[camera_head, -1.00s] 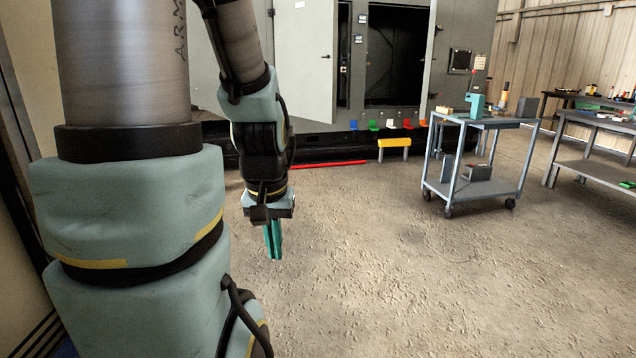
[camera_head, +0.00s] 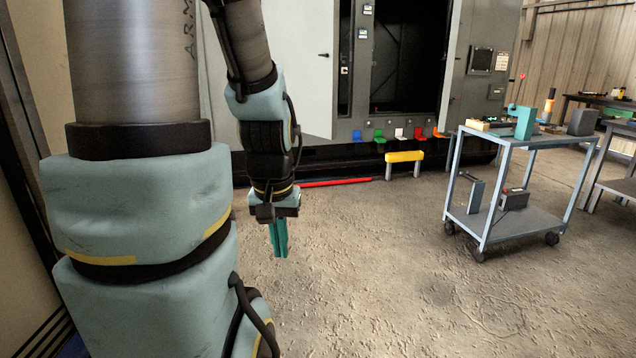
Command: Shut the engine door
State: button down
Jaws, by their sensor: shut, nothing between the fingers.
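A large grey enclosure (camera_head: 352,125) stands at the back with a dark open bay (camera_head: 410,65). A light grey door panel (camera_head: 299,60) with a small latch stands swung open left of the bay. Another door (camera_head: 452,60) stands open at the bay's right edge. I cannot tell which one is the engine door. My gripper (camera_head: 279,252) points down with its teal fingers together and empty. It hangs in front of the enclosure, apart from both doors. My arm hides part of the enclosure's left side.
A wheeled cart (camera_head: 516,215) with tools and boxes stands at the right. A workbench (camera_head: 618,190) is at the far right. The floor in the middle is clear.

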aim_at(298, 30)
jog(key=i, duration=2.1)
jog(key=i+u, duration=0.1)
jog(key=i, duration=0.5)
jog(key=i+l+u, duration=0.1)
jog(key=i, duration=0.45)
jog(key=i+l+u, duration=0.1)
jog(key=i, duration=0.5)
jog(key=i+l+u, duration=0.4)
jog(key=i, duration=0.15)
jog(key=i+l+u, duration=0.3)
jog(key=i+u, duration=0.15)
jog(key=i, duration=0.05)
